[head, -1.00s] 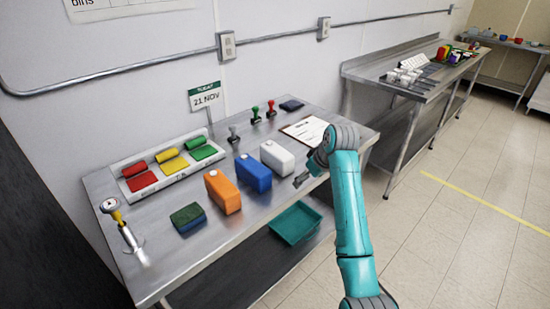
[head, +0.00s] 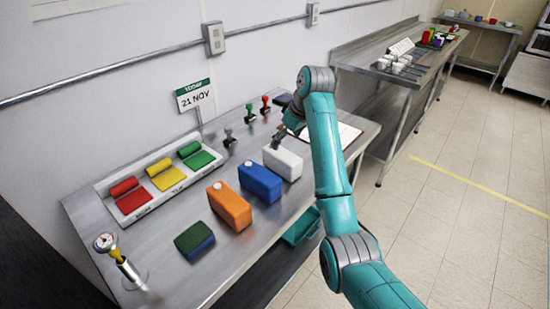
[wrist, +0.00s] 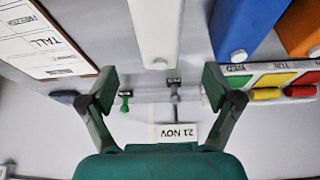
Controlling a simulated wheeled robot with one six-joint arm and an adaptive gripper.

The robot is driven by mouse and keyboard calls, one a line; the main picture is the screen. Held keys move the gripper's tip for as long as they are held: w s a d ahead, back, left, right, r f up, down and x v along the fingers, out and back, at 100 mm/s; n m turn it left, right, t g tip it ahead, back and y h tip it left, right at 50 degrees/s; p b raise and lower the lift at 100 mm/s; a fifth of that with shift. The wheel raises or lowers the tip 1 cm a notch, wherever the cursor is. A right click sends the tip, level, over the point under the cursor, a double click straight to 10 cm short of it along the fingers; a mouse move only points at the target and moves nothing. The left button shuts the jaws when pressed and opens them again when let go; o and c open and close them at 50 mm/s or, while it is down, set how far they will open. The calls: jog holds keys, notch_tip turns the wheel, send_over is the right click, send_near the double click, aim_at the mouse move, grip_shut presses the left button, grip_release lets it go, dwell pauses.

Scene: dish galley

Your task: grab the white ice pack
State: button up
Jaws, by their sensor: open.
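The white ice pack (head: 284,164) stands upright on the steel table, at the right end of a row with a blue pack and an orange pack. My gripper (head: 279,141) is just above its far edge in the head view. In the wrist view my gripper (wrist: 160,84) is open and empty, its fingers spread wide. There the white ice pack (wrist: 156,30) lies ahead, in line with the gap between the fingers and apart from them. My arm hides part of the table to the right of the pack.
The blue pack (head: 261,182) stands close on the left, with the orange pack (head: 230,206) beyond it. A clipboard (head: 345,137) lies to the right. Stamps with green (head: 250,112) and red (head: 266,105) handles stand behind. A date sign (head: 195,95) rises at the back.

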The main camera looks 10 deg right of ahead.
aim_at(279, 152)
jog(key=x, duration=0.5)
jog(key=shift+s+f, duration=0.1)
jog(key=shift+s+d+f+x, duration=0.1)
jog(key=shift+x, duration=0.75)
jog(key=shift+s+d+f+x, duration=0.1)
jog(key=shift+d+x, duration=0.05)
jog(key=shift+x, duration=0.75)
jog(key=shift+s+d+x, duration=0.1)
jog(key=shift+s+x, duration=0.05)
jog(key=shift+x, duration=0.7)
jog(key=c, duration=1.6)
jog(key=shift+r, duration=0.1)
